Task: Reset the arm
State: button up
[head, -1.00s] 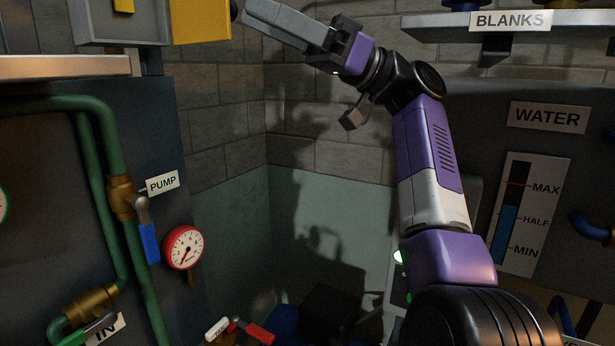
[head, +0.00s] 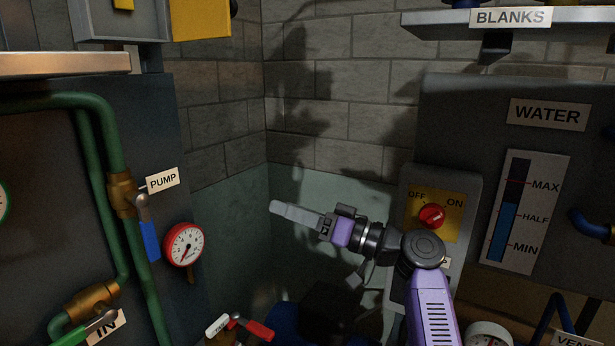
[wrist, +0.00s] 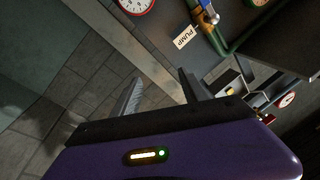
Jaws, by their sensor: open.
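My gripper (head: 298,215) is in the middle of the head view, in front of the corner where the walls meet. It points left, with its grey fingers one behind the other from this side. In the wrist view my gripper (wrist: 158,88) shows two grey fingers spread apart with nothing between them. My purple and black arm rises from the bottom edge of the head view, right of the middle. It touches nothing that I can see. The lower part of the arm is out of view.
At left are green pipes, the PUMP valve with a blue lever (head: 149,243) and a red gauge (head: 183,244). A red OFF/ON knob (head: 431,216) is behind my arm at right, near the WATER level gauge (head: 522,212). A shelf (head: 580,17) labelled BLANKS is above.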

jog(key=s+d+f+m+t+h, duration=0.1)
jog(key=s+d+f+m+h, duration=0.15)
jog(key=f, duration=0.55)
jog(key=s+d+f+m+t+h, duration=0.1)
jog(key=d+f+m+t+h, duration=0.15)
jog(key=f, duration=0.65)
jog(key=s+d+f+m+t+h, duration=0.1)
jog(key=s+d+f+h, duration=0.15)
jog(key=f, duration=0.55)
jog(key=s+d+f+m+h, duration=0.1)
jog(key=s+d+f+h, duration=0.25)
jog(key=s+f, duration=0.35)
jog(key=s+d+f+m+h, duration=0.2)
jog(key=s+d+f, duration=0.3)
jog(key=s+f, duration=0.15)
jog(key=s+d+t+h, duration=0.1)
jog(key=s+d+h, duration=0.15)
jog(key=s, duration=0.75)
jog(key=s+d+h, duration=0.2)
jog(key=s+d, duration=0.2)
jog(key=s, duration=0.6)
jog(key=s+r+n+t, duration=0.1)
jog(key=s+r, duration=1.2)
jog(key=s, duration=0.1)
jog(key=shift+d+r+h, duration=0.35)
